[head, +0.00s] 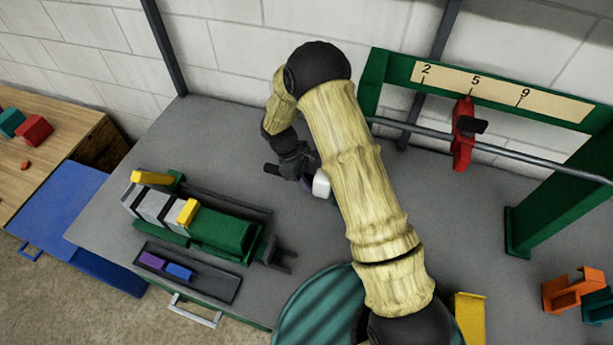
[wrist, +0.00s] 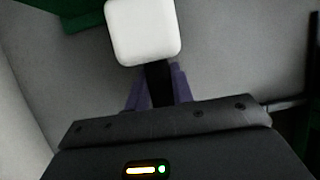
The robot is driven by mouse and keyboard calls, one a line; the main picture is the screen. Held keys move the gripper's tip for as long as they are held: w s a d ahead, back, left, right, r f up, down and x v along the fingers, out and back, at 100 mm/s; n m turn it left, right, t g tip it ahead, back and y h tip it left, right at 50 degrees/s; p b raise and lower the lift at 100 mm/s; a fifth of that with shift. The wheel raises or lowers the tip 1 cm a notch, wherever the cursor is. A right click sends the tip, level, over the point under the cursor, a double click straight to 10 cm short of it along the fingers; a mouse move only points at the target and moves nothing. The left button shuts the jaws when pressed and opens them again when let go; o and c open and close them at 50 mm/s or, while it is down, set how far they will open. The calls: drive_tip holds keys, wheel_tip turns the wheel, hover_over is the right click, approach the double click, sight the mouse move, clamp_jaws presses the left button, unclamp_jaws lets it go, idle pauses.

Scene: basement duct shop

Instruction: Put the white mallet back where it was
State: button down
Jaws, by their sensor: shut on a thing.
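The white mallet's head (head: 321,186) shows just beside my gripper (head: 306,181), over the grey bench near the back wall. In the wrist view the white head (wrist: 143,32) is at the top, with its dark handle (wrist: 158,85) running down between the purple fingers of my gripper (wrist: 157,92). My gripper is shut on the handle. A dark bar sticks out left of the gripper in the head view and may be the handle's far end. My arm hides part of the bench, and I cannot tell whether the mallet touches it.
A green frame (head: 540,195) with a rod and red slider (head: 463,135) stands at right. A green fixture (head: 222,231) with grey and yellow blocks and a dark tray (head: 205,284) stand at left. A ribbed green round thing (head: 312,310), a yellow block (head: 469,315) and orange parts (head: 573,290) are in front.

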drive_tip(key=shift+f, duration=0.1)
drive_tip(key=c, duration=1.2)
unclamp_jaws()
drive_tip(key=b+v, duration=0.3)
drive_tip(key=v, duration=0.9)
